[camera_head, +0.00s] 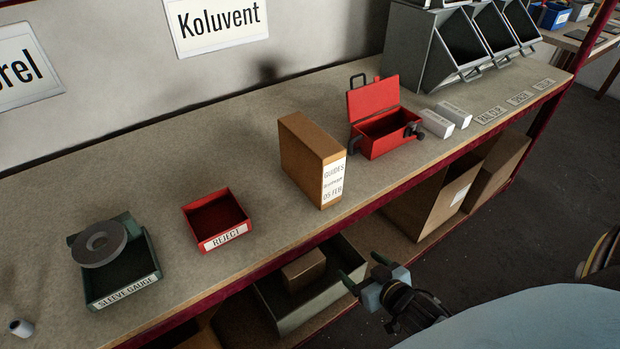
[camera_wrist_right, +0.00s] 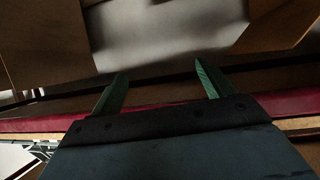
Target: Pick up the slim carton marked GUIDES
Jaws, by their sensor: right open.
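The slim carton (camera_head: 309,157) is brown and stands upright on the bench, with a white label reading GUIDES on its narrow face near the front edge. My right gripper (camera_head: 358,277) is open and empty, in front of the bench and lower in the picture than the carton, apart from it. In the right wrist view its two green fingers (camera_wrist_right: 165,90) are spread with nothing between them. I cannot tell whether the carton shows in that view. My left gripper is not in view.
A red REJECT bin (camera_head: 218,219) and a green SLEEVE GAUGE tray (camera_head: 118,270) stand left of the carton. An open red box (camera_head: 385,125) and two pale small boxes (camera_head: 447,117) stand right. Boxes fill the shelf below. The red bench edge (camera_head: 440,162) lies between gripper and carton.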

